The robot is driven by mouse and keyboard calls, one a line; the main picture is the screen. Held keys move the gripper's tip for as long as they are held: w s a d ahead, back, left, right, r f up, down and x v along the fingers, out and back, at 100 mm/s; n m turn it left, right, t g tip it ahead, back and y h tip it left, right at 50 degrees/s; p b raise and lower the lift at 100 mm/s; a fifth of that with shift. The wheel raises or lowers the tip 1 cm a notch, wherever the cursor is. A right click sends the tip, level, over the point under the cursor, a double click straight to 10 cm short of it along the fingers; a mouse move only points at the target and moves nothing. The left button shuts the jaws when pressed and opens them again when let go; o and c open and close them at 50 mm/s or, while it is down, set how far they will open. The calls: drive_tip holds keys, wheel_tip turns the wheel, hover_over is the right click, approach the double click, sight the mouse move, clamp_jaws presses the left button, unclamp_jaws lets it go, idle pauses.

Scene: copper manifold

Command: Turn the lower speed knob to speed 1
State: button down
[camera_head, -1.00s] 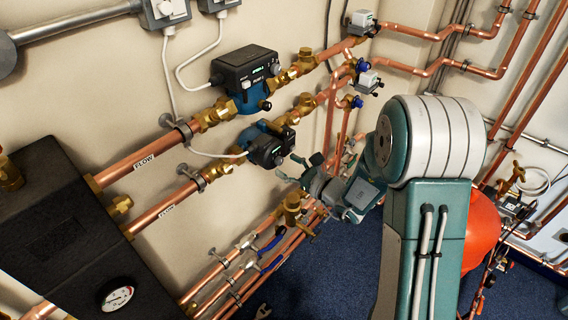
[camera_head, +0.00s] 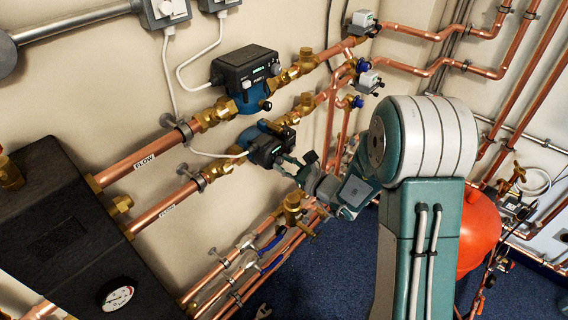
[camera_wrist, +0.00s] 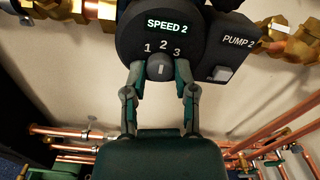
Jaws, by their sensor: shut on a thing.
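The lower pump (camera_head: 268,148) is a dark control box on the lower copper pipe. In the wrist view its face reads "SPEED 2" on a green display (camera_wrist: 167,26) and "PUMP 2" at the right. The lower speed knob (camera_wrist: 160,67) is a small grey dial below the numbers 1, 2 and 3. Its light mark points straight up, toward the 2. My gripper (camera_wrist: 160,72) has one finger on each side of the knob and is shut on it. In the head view my gripper (camera_head: 288,166) meets the pump's front, and the knob is hidden there.
The upper pump (camera_head: 246,75) sits above and left of the lower one. Brass fittings (camera_wrist: 285,32) flank the pump. Copper pipes with blue-handled valves (camera_head: 272,240) run below my gripper.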

drive_tip(key=n, duration=0.5)
drive_tip(key=shift+f, duration=0.1)
drive_tip(key=shift+s+n, duration=0.1)
drive_tip(key=shift+n, duration=1.7)
drive_tip(key=shift+f, duration=0.1)
drive_tip(key=c, duration=0.6)
unclamp_jaws()
drive_tip(key=shift+o, duration=1)
